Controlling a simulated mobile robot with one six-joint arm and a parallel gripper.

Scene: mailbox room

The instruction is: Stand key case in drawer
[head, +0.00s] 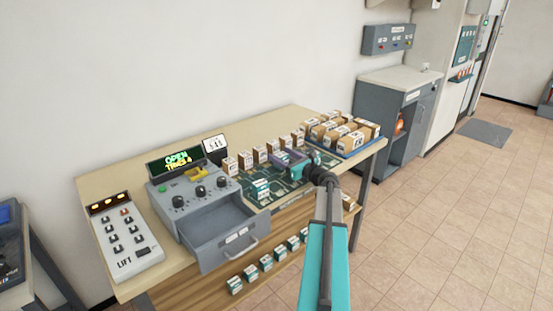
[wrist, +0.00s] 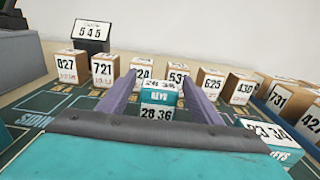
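My gripper (head: 285,158) is over the dark green mat on the desk. In the wrist view its two purple fingers (wrist: 160,80) are spread, one on each side of a teal and white key case (wrist: 158,100) marked "28 36" and "KEYS". Gaps show between the case and both fingers, so the gripper looks open. Another key case (wrist: 272,140) lies to the right in the wrist view. In the head view a key case (head: 261,189) is on the mat near the drawer. The grey drawer (head: 222,238) is pulled out and looks empty.
Numbered boxes (head: 245,160) stand in a row behind the mat. A blue tray (head: 362,147) of boxes is at the desk's right end. The "LIFT" panel (head: 125,238) is left of the drawer unit. Several teal and white cases (head: 251,272) line a lower shelf.

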